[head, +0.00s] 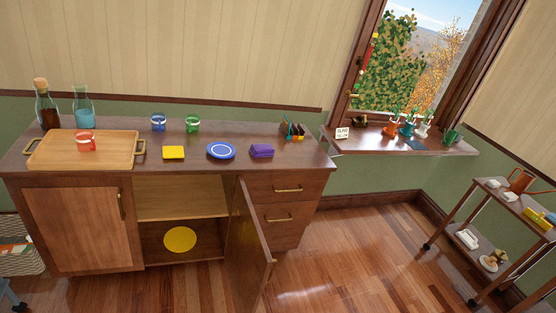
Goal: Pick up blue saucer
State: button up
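The blue saucer (221,151) lies on top of the wooden cabinet (110,180), near its front edge and right of the middle. It is round, with a white ring on it. A yellow block-like item (173,152) lies to its left and a purple folded item (262,150) to its right, both apart from it. My gripper does not show in the head view.
A wooden tray (60,151) with a red cup (85,142) is at the left. Blue (158,123) and green (192,125) cups stand behind the saucer. The cabinet door (249,245) stands open into the floor space. A trolley (515,222) is at the right.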

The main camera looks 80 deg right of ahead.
aim_at(222, 151)
jog(key=k, duration=1.55)
jog(key=z, duration=1.25)
jog(key=i, duration=1.05)
jog(key=u, duration=0.05)
